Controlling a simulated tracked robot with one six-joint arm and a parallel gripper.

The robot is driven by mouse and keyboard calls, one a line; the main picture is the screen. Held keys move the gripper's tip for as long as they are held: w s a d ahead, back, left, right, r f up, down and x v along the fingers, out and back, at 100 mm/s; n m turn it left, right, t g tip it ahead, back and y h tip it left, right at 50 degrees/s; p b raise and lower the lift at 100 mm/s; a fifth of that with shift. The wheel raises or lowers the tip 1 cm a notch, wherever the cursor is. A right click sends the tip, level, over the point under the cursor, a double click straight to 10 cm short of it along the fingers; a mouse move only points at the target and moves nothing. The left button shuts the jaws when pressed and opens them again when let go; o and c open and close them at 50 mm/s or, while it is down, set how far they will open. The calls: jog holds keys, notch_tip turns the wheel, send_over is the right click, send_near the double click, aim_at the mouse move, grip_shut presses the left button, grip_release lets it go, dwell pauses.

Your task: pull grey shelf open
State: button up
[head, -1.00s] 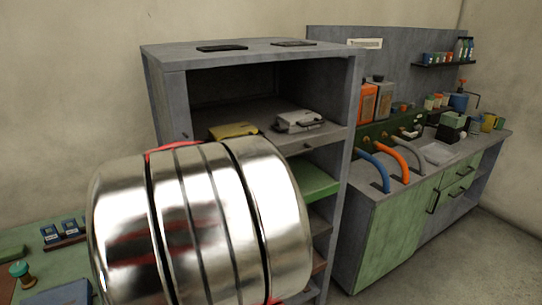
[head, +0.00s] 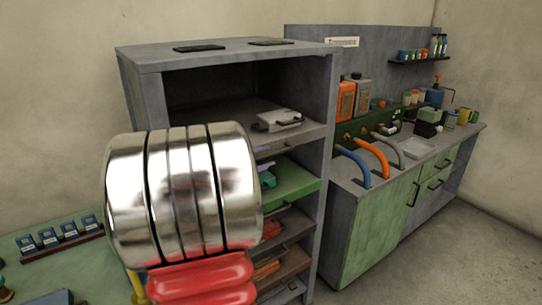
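A grey cabinet (head: 327,110) stands in the middle of the head view and holds several pull-out shelves. The upper grey shelf (head: 307,133) has a small dark handle on its front edge and a light grey tool (head: 277,119) on top. Below it a green shelf (head: 302,188) carries a teal item. Under that is a duller greyish shelf (head: 296,229), then brownish ones. Whether any shelf is pulled out is hard to tell. My shiny metal and red arm links cover the cabinet's left and lower parts. My gripper is not visible.
A workbench (head: 354,190) with green doors, hoses and canisters stands close to the cabinet's right. A green table (head: 88,260) with small blue boxes (head: 68,231) is at the lower left. Open floor (head: 450,250) lies at the lower right.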

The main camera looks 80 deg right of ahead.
aim_at(268, 156)
jog(key=shift+x, duration=2)
jog(key=shift+c, duration=0.2)
grip_shut()
